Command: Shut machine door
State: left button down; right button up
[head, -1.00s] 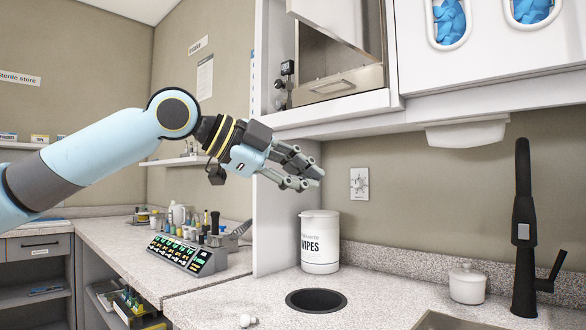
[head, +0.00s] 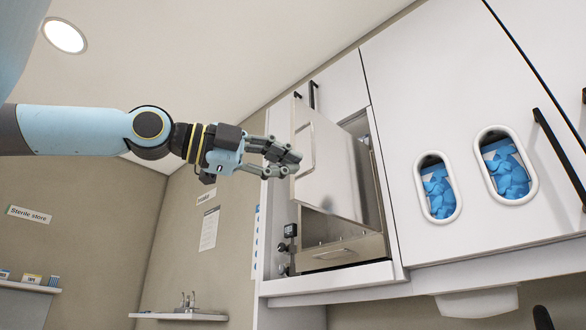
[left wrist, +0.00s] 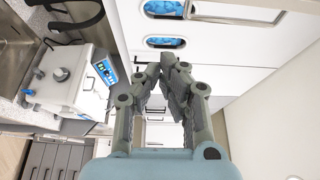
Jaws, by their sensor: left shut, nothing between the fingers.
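The machine (head: 345,250) sits in an open cabinet bay in the head view, with a metal drawer front and handle low down. Its door (head: 338,172), a pale metal panel with a long handle on its left edge, stands open, and the dark interior shows below it. My left gripper (head: 294,163) is shut and empty, its fingertips at the door's left edge in the picture; I cannot tell whether they touch it. In the left wrist view the fingers (left wrist: 170,64) converge with nothing between them. My right gripper is not in view.
White cabinet doors with glove windows (head: 438,188) and black handles stand right of the bay. The left wrist view shows a white device with a blue panel (left wrist: 106,72) near the sink (left wrist: 12,40).

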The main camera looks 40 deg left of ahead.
aim_at(293, 176)
pick_arm(q)
jog(key=w+p, duration=0.1)
jog(key=w+a+p, duration=0.1)
jog(key=w, duration=0.2)
jog(key=shift+w+a+p, duration=0.3)
jog(key=shift+a+p, duration=0.1)
dwell(0.5)
